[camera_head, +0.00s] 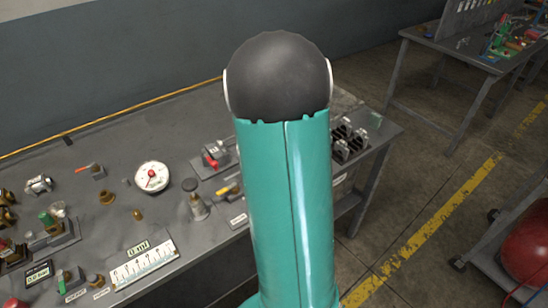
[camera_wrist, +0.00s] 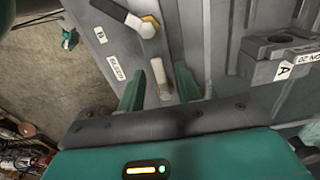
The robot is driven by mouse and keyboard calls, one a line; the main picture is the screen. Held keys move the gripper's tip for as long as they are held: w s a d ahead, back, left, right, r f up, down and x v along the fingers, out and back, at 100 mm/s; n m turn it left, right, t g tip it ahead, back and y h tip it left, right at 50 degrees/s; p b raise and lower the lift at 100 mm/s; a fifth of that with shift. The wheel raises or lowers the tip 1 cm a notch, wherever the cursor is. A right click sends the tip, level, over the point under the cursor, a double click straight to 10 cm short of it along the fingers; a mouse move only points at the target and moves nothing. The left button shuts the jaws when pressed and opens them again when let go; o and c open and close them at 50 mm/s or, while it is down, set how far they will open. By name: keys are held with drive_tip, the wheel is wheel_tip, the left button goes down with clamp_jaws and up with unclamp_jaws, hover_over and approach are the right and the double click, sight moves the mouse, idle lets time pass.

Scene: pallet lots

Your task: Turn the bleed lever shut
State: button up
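In the wrist view, my gripper (camera_wrist: 158,70) is open, with its two teal fingers apart. A small lever with a pale handle (camera_wrist: 158,68) and a brass-coloured hub (camera_wrist: 165,92) stands between the fingers, with a visible gap on each side. A white label (camera_wrist: 116,68) beside it appears to read BLEED. A second lever with a black handle (camera_wrist: 112,10) and a brass hub (camera_wrist: 148,27) is above it, near a label B (camera_wrist: 100,36). In the head view my own arm hides the gripper, and I cannot pick out the bleed lever there.
In the head view a grey workbench (camera_head: 110,205) carries a round dial gauge (camera_head: 152,177), a ruled scale (camera_head: 144,266) and several fittings. Open floor with yellow lines (camera_head: 435,220) lies to the right.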

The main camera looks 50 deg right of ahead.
drive_tip(key=shift+r, duration=0.15)
wheel_tip(320, 180, up, 14)
drive_tip(key=shift+f, duration=0.2)
idle(0.6)
